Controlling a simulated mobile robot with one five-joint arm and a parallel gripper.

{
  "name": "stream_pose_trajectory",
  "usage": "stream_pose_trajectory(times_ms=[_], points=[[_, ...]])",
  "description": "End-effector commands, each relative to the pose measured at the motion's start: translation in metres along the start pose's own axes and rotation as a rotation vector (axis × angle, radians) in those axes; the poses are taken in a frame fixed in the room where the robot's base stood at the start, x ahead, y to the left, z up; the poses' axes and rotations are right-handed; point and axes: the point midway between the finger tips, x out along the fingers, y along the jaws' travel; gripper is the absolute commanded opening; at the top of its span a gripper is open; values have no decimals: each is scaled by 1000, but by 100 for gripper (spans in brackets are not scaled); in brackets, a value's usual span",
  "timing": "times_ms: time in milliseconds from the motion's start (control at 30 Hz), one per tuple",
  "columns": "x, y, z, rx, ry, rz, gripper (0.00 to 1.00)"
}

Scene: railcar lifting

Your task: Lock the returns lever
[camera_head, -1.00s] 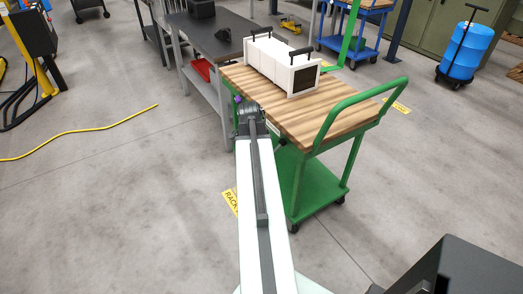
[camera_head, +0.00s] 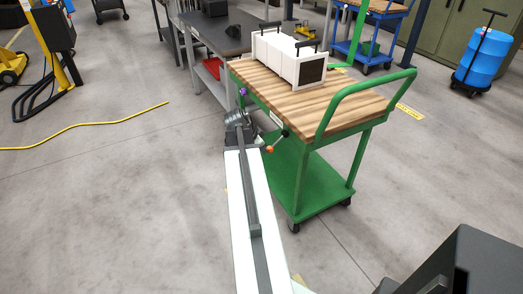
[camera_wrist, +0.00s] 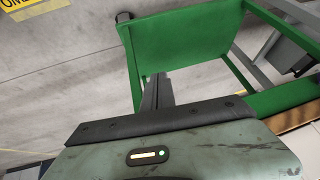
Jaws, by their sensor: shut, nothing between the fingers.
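A small lever (camera_head: 277,141) shows at the near side of the green cart (camera_head: 320,184). It has an orange end and a dark knob. No readable label shows which lever it is. My gripper (camera_head: 237,112) is at the far end of my arm, left of the lever and beside the cart's left edge, apart from the lever in the picture. In the wrist view my gripper (camera_wrist: 157,88) shows as dark closed fingers over the green cart shelf (camera_wrist: 187,40). The lever cannot be made out there. A purple bit (camera_head: 243,92) shows just beyond my gripper.
The cart's wooden top carries a white box unit (camera_head: 288,60) with black handles. A grey workbench (camera_head: 215,38) stands behind on the left. A yellow cable (camera_head: 85,125) lies on the left floor. A blue drum (camera_head: 480,58) is far right.

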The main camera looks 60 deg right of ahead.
Motion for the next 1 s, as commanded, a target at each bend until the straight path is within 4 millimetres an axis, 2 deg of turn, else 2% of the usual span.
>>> stream_pose_trajectory(times_ms=[200,767,867,1000], points=[[7,2,0,3,1,2,0],[7,3,-3,5,4,3,0],[-2,4,0,3,3,2,0],[-29,6,11,1,1,1,0]])
